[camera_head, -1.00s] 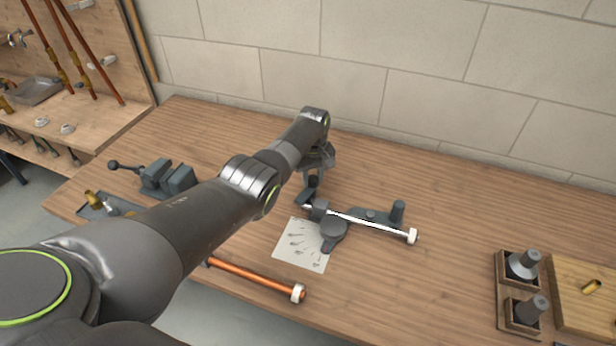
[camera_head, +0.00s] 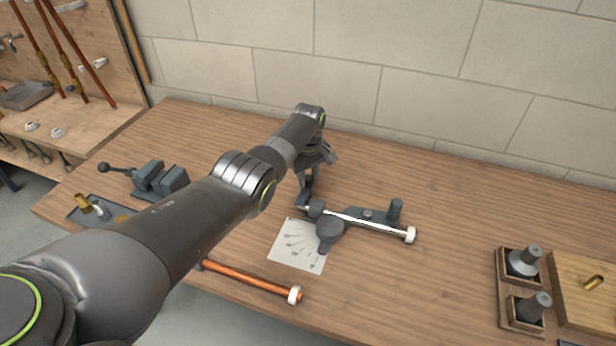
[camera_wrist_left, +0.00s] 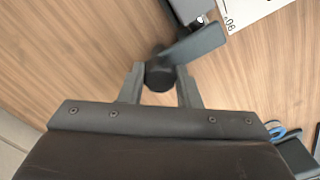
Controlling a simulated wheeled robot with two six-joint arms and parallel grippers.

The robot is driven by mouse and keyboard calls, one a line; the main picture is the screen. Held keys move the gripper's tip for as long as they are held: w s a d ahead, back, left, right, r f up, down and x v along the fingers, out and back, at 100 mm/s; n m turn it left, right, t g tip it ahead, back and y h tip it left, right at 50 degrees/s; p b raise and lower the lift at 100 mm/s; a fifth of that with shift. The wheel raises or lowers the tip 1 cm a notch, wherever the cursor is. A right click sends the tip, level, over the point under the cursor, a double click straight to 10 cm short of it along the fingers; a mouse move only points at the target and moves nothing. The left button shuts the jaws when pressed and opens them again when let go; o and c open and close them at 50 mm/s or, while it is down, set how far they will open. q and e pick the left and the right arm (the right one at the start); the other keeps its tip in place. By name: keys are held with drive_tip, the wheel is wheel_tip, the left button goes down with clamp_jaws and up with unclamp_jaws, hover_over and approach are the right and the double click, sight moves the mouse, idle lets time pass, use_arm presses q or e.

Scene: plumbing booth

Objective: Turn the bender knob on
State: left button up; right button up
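The dark grey bender (camera_head: 330,228) stands on the wooden bench with a silvery tube with a white end lying across it. My left gripper (camera_head: 305,193) is at the bender's left end. In the left wrist view, the round black bender knob (camera_wrist_left: 160,76) sits between the two fingers of my left gripper (camera_wrist_left: 160,72). A flat dark arm (camera_wrist_left: 198,41) runs from the knob toward the upper right. The fingers are apart, close on either side of the knob; I cannot tell whether they press on it. My right gripper is not in view.
A white angle sheet (camera_head: 295,250) lies by the bender. A copper pipe with a white end (camera_head: 250,279) lies toward the front edge. A vise (camera_head: 158,180) stands at left, and a wooden holder (camera_head: 507,300) with dark fittings at right.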

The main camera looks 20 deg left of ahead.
sight(308, 177)
use_arm(q)
drive_tip(key=o, duration=0.4)
drive_tip(key=shift+r, duration=0.55)
wheel_tip(308, 177, up, 6)
drive_tip(key=shift+f+p, duration=0.25)
drive_tip(key=shift+p, duration=0.5)
wheel_tip(308, 177, up, 11)
drive_tip(key=b, duration=0.1)
drive_tip(key=shift+b, duration=0.4)
drive_tip(key=shift+f, duration=0.1)
